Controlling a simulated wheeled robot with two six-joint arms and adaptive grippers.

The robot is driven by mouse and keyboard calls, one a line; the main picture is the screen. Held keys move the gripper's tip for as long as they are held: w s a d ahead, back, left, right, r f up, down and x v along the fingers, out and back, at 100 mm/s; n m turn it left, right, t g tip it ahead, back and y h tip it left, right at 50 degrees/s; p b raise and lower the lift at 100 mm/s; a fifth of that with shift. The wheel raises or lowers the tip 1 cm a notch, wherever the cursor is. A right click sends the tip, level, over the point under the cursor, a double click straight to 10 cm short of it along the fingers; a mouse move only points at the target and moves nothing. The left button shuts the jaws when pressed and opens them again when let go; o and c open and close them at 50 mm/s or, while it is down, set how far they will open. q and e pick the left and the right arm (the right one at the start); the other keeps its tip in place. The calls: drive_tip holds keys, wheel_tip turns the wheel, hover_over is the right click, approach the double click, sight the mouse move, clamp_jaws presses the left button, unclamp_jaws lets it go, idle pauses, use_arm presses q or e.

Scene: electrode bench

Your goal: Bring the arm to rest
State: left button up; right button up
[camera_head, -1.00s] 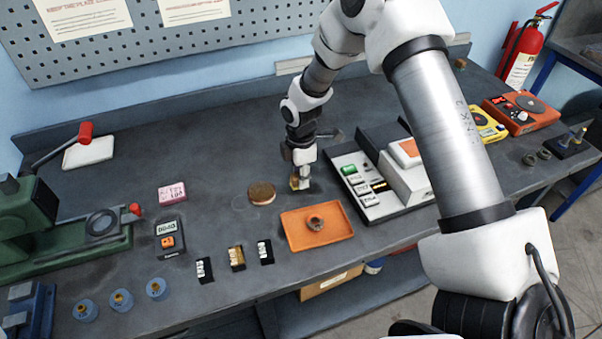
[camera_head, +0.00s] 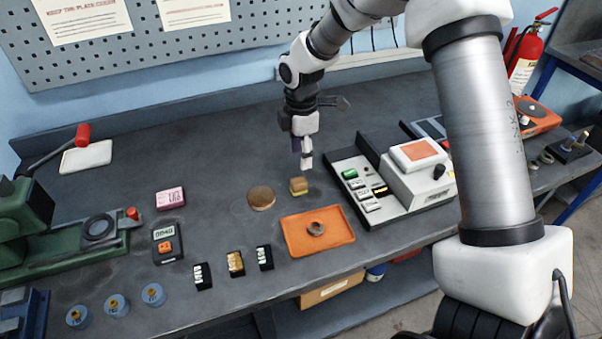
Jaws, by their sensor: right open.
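My right gripper (camera_head: 303,158) hangs over the rear middle of the bench, open and empty, with its fingers pointing down. A small yellow-and-brown block (camera_head: 299,186) sits on the bench just below and in front of the fingertips, apart from them. My right arm comes in from the right side of the view and arches over the bench. My left gripper does not show.
A green press (camera_head: 60,235) stands left.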

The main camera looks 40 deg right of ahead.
wheel_tip(320, 180, up, 2)
drive_tip(key=shift+r, duration=0.25)
